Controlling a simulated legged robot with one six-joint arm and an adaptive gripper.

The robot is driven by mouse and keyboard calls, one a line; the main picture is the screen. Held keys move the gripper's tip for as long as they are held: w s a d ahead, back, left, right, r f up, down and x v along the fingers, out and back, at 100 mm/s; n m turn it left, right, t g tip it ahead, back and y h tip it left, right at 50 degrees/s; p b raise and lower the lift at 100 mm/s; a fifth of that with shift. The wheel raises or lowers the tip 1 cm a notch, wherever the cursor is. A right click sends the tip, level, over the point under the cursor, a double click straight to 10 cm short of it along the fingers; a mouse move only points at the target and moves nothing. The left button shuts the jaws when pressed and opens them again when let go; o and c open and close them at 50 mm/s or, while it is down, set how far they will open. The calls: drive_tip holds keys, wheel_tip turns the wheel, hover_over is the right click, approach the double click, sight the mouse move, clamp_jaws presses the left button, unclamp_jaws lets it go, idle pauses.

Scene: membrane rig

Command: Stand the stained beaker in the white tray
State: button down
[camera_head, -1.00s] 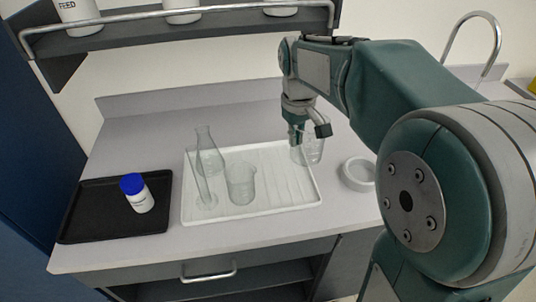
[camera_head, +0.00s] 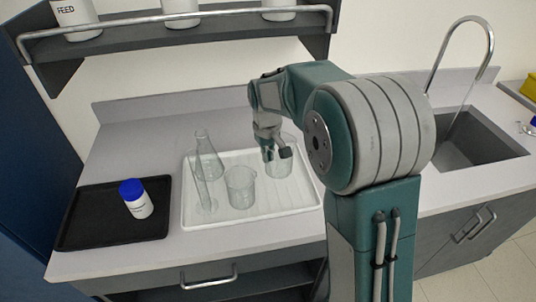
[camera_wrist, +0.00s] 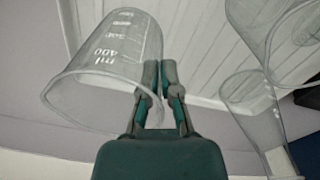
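My gripper (camera_head: 268,155) is shut on the wall of a clear glass beaker (camera_head: 281,163) near its rim. In the wrist view the fingers (camera_wrist: 166,78) are close together at the rim, and the held beaker (camera_wrist: 112,52) shows white volume marks. The beaker looks roughly upright over the right part of the white tray (camera_head: 262,213); I cannot tell whether its base touches the tray. I cannot make out a stain on it. A second clear beaker (camera_head: 240,187) stands in the middle of the tray.
A glass flask (camera_head: 207,160) and a slim glass cylinder (camera_head: 203,188) stand in the tray's left part. A black tray (camera_head: 85,215) with a blue-capped bottle (camera_head: 136,198) lies left. A railed shelf (camera_head: 190,32) overhangs the back. A sink (camera_head: 478,137) is at right.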

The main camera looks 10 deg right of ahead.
drive_tip(key=shift+a, duration=0.1)
drive_tip(key=c, duration=0.9)
unclamp_jaws()
drive_tip(key=shift+f, duration=0.1)
drive_tip(key=shift+o, duration=0.5)
drive_tip(key=shift+d, duration=0.3)
drive_tip(key=shift+a, duration=0.1)
wheel_tip(320, 180, up, 12)
drive_tip(key=shift+s+a, duration=0.1)
drive_tip(key=shift+a, duration=0.05)
drive_tip(key=s+d+r+m+t, duration=0.1)
drive_tip(key=s+r, duration=0.1)
drive_tip(key=s, duration=0.5)
drive_tip(key=s+d+r+m+t, duration=0.1)
drive_tip(key=s+d+r+t, duration=0.1)
drive_tip(key=s, duration=0.5)
drive_tip(key=s+f+m+t, duration=0.1)
drive_tip(key=s+f, duration=0.1)
drive_tip(key=s, duration=0.4)
drive_tip(key=s+d+f+t, duration=0.1)
drive_tip(key=s+f, duration=0.1)
drive_tip(key=s, duration=0.4)
drive_tip(key=shift+s+f+m, duration=0.25)
drive_tip(key=shift+m, duration=0.15)
